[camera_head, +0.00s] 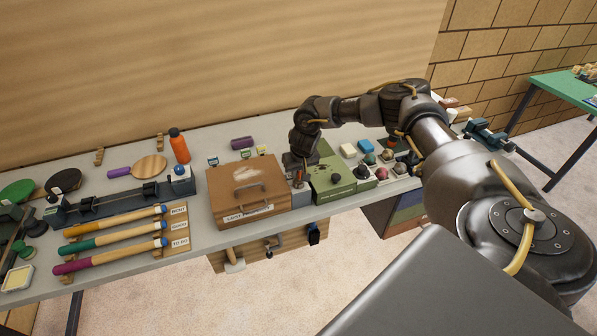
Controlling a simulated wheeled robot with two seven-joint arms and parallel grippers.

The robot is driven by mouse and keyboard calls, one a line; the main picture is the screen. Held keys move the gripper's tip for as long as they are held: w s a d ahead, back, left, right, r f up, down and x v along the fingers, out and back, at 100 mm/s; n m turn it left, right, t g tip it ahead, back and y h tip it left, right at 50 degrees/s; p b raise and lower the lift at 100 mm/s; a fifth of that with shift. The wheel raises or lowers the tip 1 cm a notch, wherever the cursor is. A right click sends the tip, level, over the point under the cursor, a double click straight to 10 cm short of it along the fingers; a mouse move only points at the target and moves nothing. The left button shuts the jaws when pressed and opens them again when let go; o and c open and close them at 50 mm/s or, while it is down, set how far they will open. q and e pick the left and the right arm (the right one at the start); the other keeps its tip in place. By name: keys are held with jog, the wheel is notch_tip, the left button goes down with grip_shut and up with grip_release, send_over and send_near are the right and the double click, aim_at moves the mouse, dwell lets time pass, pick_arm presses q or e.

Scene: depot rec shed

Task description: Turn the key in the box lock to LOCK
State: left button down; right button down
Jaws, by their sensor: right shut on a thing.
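A brown box (236,203) with a handle on its lid and a partly readable "LOST" label on its front stands on the workbench. A small grey block (301,195) sits against its right side; I cannot tell if this is the box lock. My right gripper (299,177) points down just above this block, at the box's right edge. It is shut on a small orange-brown thing, likely the key, mostly hidden by the fingers. The key's angle and any LOCK mark are too small to read. My left gripper is not in view.
Tools hang below the bench front (272,243).

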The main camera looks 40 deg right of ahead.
jog(key=shift+f+n+y, duration=0.1)
jog(key=shift+n+y, duration=0.2)
jog(key=shift+n, duration=0.6)
jog(key=n+y, duration=0.1)
jog(key=n, duration=0.2)
jog(key=shift+a+b, duration=0.1)
jog(key=shift+b, duration=0.3)
jog(key=shift+n+y+b, duration=0.3)
jog(key=shift+n+b, duration=0.05)
jog(key=shift+n, duration=0.75)
jog(key=n, duration=0.3)
jog(key=shift+y+b, duration=0.3)
jog(key=shift+y, duration=0.1)
